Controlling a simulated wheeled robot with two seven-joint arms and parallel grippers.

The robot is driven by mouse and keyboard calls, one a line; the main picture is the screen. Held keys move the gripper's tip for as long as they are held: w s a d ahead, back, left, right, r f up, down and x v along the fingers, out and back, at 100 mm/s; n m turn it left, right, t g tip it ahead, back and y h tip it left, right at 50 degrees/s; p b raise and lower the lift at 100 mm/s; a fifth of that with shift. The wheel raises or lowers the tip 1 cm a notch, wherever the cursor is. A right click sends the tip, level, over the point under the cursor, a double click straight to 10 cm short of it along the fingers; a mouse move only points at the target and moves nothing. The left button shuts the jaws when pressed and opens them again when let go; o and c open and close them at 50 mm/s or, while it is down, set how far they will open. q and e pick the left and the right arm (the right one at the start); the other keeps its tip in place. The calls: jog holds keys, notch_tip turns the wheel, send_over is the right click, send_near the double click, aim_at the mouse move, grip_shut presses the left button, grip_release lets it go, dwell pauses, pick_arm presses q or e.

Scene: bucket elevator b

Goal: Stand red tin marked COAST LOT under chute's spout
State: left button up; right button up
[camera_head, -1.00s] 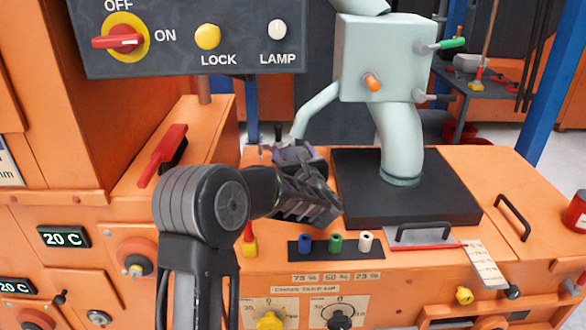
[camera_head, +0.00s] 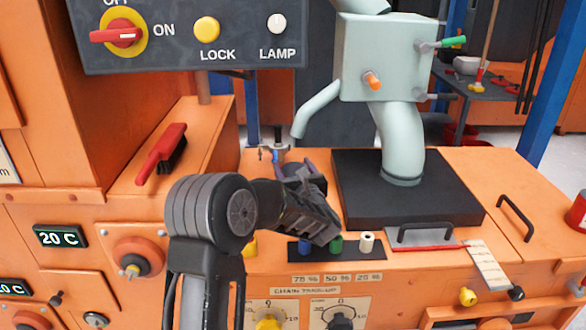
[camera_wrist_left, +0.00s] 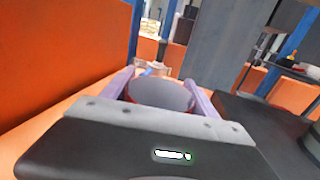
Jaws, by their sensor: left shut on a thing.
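My left gripper (camera_head: 300,170) is over the orange bench top, below and close to the end of the chute's spout (camera_head: 316,110). In the left wrist view, its purple fingers (camera_wrist_left: 160,84) are shut around a round tin (camera_wrist_left: 162,97) with a grey top and a red side. No lettering on the tin shows. In the head view my wrist and hand hide most or all of the tin. Whether it touches the bench I cannot tell. The pale green chute (camera_head: 385,60) stands on a black base plate. My right gripper is out of view.
The black plate (camera_head: 440,205) lies right of my gripper. A block with blue, green and white plugs (camera_head: 367,242) sits in front. A red-handled brush (camera_head: 162,152) lies on the left ledge. A red cylinder (camera_head: 577,214) stands at the right edge. Small tools (camera_head: 273,155) lie behind.

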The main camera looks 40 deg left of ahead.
pick_arm(q)
jog(key=o, duration=1.4)
jog(key=shift+r+p, duration=0.15)
jog(key=shift+p, duration=0.25)
jog(key=p+v, duration=0.1)
jog(key=v, duration=0.7)
jog(key=shift+s+d, duration=0.2)
jog(key=shift+d, duration=0.15)
jog(key=v, duration=0.2)
jog(key=shift+s+d+b, duration=0.2)
jog(key=shift+b, duration=0.15)
jog(key=shift+s+d, duration=0.2)
jog(key=shift+s, duration=0.1)
